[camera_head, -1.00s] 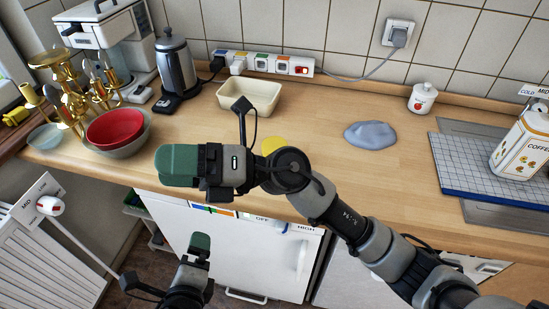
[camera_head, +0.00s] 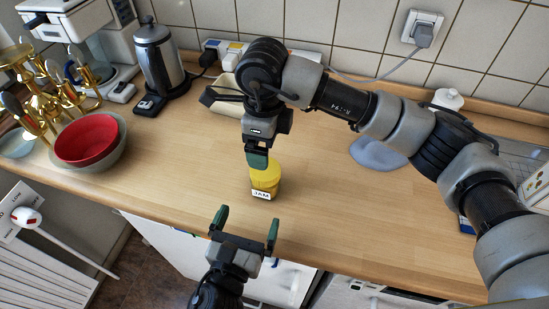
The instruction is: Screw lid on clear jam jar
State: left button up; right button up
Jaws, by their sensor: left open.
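The jam jar (camera_head: 265,186) stands upright on the wooden counter near its front edge, with a white label reading "JAM". Its upper part is yellow; I cannot clearly tell lid from contents. My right gripper (camera_head: 257,161) points down at the jar's top from behind, its green fingertip overlapping the jar's upper left edge. Whether it touches or grips the lid is unclear, as its fingers are seen edge-on. My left gripper (camera_head: 246,222) is open and empty, its two green fingers apart, in front of and below the jar at the counter's front edge.
A red bowl (camera_head: 87,138) inside a larger bowl, gold candlesticks (camera_head: 42,88) and a kettle (camera_head: 163,62) stand at left. A cream dish (camera_head: 222,105) is partly hidden behind my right arm. A grey-blue cloth-like lump (camera_head: 375,153) lies right. The counter around the jar is clear.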

aim_at(261, 186)
jog(key=shift+r, duration=0.15)
pick_arm(q)
jog(key=shift+s+a+r, duration=0.25)
jog(key=shift+s+r, duration=0.05)
jog(key=shift+s, duration=0.4)
pick_arm(e)
jog(key=shift+s+a+r, duration=0.25)
jog(key=shift+s+r, duration=0.1)
jog(key=shift+s, duration=0.4)
pick_arm(q)
jog(key=shift+w, duration=0.15)
pick_arm(e)
jog(key=shift+w+f, duration=0.1)
pick_arm(q)
jog(key=x, duration=1.1)
jog(key=shift+d, duration=0.1)
pick_arm(e)
jog(key=shift+w, duration=0.15)
pick_arm(q)
jog(key=shift+c, duration=0.3)
jog(key=c, duration=1.7)
pick_arm(e)
jog(key=shift+d, duration=0.1)
pick_arm(q)
jog(key=shift+c, duration=0.2)
pick_arm(e)
jog(key=shift+f, duration=4.05)
